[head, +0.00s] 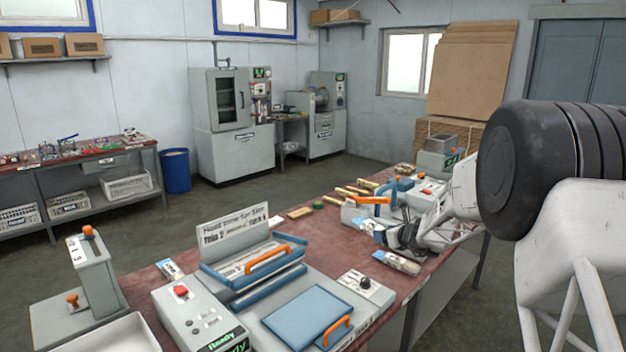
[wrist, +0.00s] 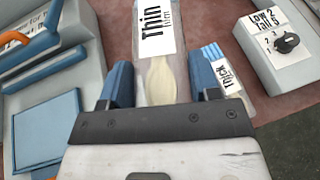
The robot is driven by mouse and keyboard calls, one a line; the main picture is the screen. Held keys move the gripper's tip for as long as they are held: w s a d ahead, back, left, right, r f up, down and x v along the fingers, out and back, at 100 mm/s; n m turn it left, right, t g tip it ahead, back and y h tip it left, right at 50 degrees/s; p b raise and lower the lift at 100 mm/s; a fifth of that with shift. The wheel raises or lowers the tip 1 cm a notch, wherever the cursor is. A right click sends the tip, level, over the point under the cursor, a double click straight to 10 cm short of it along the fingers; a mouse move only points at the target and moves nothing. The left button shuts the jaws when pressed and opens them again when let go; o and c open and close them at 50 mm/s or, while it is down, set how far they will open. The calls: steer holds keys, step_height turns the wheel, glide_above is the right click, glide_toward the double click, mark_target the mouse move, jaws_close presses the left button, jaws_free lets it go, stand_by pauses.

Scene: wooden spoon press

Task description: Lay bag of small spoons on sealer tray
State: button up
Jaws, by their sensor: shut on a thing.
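In the wrist view my gripper (wrist: 158,88) has its two blue fingers on either side of a clear bag (wrist: 163,72) labelled "Thin film", with a pale wooden spoon inside. A second bag (wrist: 228,82), labelled "Thick", lies just right of the right finger. In the head view my gripper (head: 397,238) is low over the red table, right of the sealer. One bag (head: 397,262) lies in front of it; another (head: 365,226) shows at its left. I cannot tell there which is held. The blue sealer tray (head: 308,317) is empty; a blue tray (wrist: 45,130) shows left in the wrist view.
More machines and wooden pieces crowd the table's far end.

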mark_target(372, 227)
steer(key=shift+s+a+r+m+t+h, duration=0.2)
steer(key=shift+a+r+m+h, duration=0.2)
steer(key=shift+r, duration=0.25)
steer(key=shift+s+a+r+m+t+h, duration=0.1)
steer(key=shift+a+r+m+t+h, duration=0.15)
steer(key=shift+a+r, duration=0.3)
steer(key=s+a+r+m+t+h, duration=0.1)
steer(key=s+a+r+m+h, duration=0.3)
steer(key=r+h, duration=0.1)
steer(key=shift+r+m+h, duration=0.35)
steer(key=shift+r, duration=0.1)
stand_by(0.3)
steer(key=shift+d+r, duration=0.1)
stand_by(0.5)
